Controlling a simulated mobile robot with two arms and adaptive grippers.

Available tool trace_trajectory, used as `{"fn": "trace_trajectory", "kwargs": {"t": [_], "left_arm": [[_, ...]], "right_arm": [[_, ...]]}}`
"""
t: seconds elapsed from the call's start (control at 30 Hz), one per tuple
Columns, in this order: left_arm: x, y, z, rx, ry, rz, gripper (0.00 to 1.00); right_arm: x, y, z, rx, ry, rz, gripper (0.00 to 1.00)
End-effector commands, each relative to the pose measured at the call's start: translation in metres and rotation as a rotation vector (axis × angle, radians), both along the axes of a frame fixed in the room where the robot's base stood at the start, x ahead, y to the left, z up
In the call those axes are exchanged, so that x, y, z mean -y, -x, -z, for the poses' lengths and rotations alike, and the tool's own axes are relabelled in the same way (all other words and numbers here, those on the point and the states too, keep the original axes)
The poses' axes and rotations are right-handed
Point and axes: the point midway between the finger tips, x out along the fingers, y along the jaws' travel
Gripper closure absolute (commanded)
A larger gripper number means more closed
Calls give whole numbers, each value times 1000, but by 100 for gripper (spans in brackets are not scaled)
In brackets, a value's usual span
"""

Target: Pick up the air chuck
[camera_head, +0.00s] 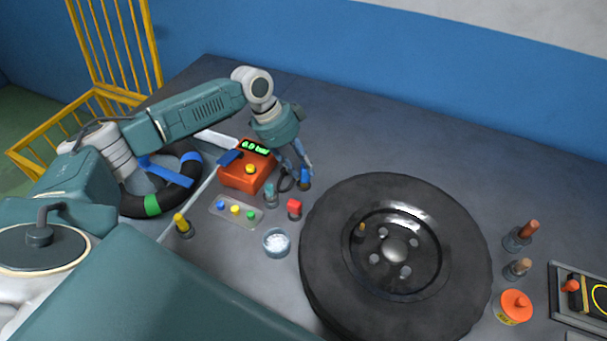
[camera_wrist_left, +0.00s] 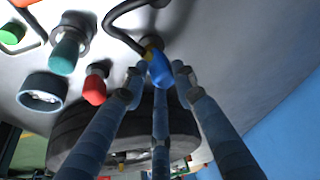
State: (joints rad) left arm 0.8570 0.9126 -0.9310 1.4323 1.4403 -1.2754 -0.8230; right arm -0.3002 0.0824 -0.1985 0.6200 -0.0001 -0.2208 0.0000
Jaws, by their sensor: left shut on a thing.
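The air chuck, a small piece with a blue body and a black hose, stands by the orange inflator box in the head view (camera_head: 305,177). Its blue body also shows between my fingertips in the left wrist view (camera_wrist_left: 158,66). My left gripper (camera_head: 298,168) reaches down from above and is shut on it; the three blue-grey fingers show in the wrist view (camera_wrist_left: 159,84). The dark hose (camera_head: 286,183) curves from the chuck toward the box. Whether the chuck is clear of its holder I cannot tell. My right gripper is not in view.
The orange inflator box (camera_head: 246,174) has a lit green display. A large tyre (camera_head: 325,240) lies just right. A teal-topped piece (camera_head: 270,193), a red-topped piece (camera_head: 294,208) and a small bowl (camera_head: 276,243) stand close by. The table behind is clear.

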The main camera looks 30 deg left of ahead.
Motion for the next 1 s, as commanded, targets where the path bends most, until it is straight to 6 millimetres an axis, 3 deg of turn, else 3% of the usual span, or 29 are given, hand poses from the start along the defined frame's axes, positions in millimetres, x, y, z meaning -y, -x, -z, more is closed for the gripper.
{"fn": "trace_trajectory", "kwargs": {"t": [0.27, 0.47, 1.0], "left_arm": [[1, 0, -4, 0, 2, 1, 98], [1, -1, -24, 4, 2, 2, 98], [1, -1, -151, 6, 3, 2, 98]], "right_arm": [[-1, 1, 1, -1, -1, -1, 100], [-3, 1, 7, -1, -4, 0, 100], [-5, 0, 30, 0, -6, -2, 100]]}}
